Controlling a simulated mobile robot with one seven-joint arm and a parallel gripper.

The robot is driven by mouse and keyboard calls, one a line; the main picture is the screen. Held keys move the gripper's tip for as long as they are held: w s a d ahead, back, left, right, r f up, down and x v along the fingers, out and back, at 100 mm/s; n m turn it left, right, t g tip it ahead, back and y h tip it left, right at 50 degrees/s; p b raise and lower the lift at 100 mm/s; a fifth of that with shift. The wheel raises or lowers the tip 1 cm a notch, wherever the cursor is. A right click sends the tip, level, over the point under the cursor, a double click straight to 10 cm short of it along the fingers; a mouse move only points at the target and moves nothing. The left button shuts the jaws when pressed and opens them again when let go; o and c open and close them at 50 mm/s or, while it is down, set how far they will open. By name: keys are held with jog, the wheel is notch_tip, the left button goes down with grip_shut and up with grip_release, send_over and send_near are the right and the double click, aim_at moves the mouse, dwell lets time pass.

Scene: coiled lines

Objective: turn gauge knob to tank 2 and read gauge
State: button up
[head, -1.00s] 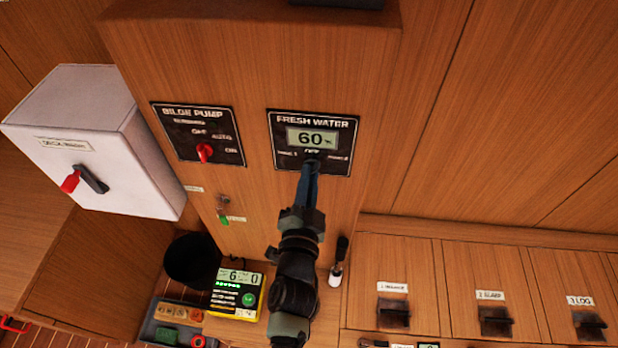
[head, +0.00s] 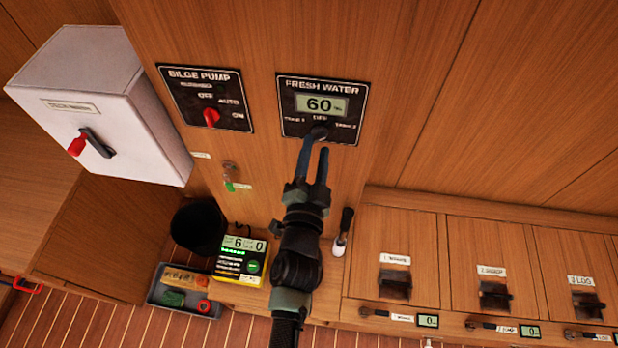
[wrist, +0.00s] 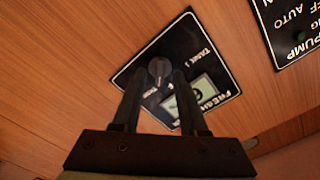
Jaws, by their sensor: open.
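The black fresh water panel (head: 290,115) is on the wooden column, with a display (head: 321,105) that reads 60. The gauge knob (head: 320,132) is dark and sits below the display, between the two tank labels. In the wrist view the knob (wrist: 159,67) shows just past my fingertips, with "TANK 1" legible beside it. My gripper (head: 315,146) is open just below the knob, its fingers apart and nothing between them. The wrist view also shows the open fingers (wrist: 156,78). I cannot tell whether a fingertip touches the knob.
The bilge pump panel (head: 203,98) with a red knob is left of the gauge. A white box (head: 95,105) with a red-tipped switch juts out at far left. Below stand a black bin (head: 198,228), a yellow-edged meter (head: 240,262) and a tray (head: 182,307). Labelled drawers (head: 391,250) are at right.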

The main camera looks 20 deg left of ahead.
jog(key=b+v, duration=0.3)
jog(key=v, duration=0.8)
jog(key=shift+s, duration=0.25)
jog(key=w+d+r+n+t, duration=0.1)
jog(key=w+r+n+t, duration=0.15)
jog(key=r, duration=0.75)
jog(key=w+d+r+n+t, duration=0.15)
jog(key=w+r, duration=0.25)
jog(key=r, duration=0.5)
jog(key=w+d+r+n+t, duration=0.1)
jog(key=w+r, duration=0.2)
jog(key=r, duration=0.7)
jog(key=s+d+r+t+h, duration=0.2)
jog(key=s+d+r, duration=0.2)
jog(key=r, duration=0.7)
jog(key=s+d+r+n+t+h, duration=0.1)
jog(key=s+d+r+t+h, duration=0.2)
jog(key=r, duration=0.9)
jog(key=shift+s+d, duration=0.85)
jog(key=shift+d, duration=0.35)
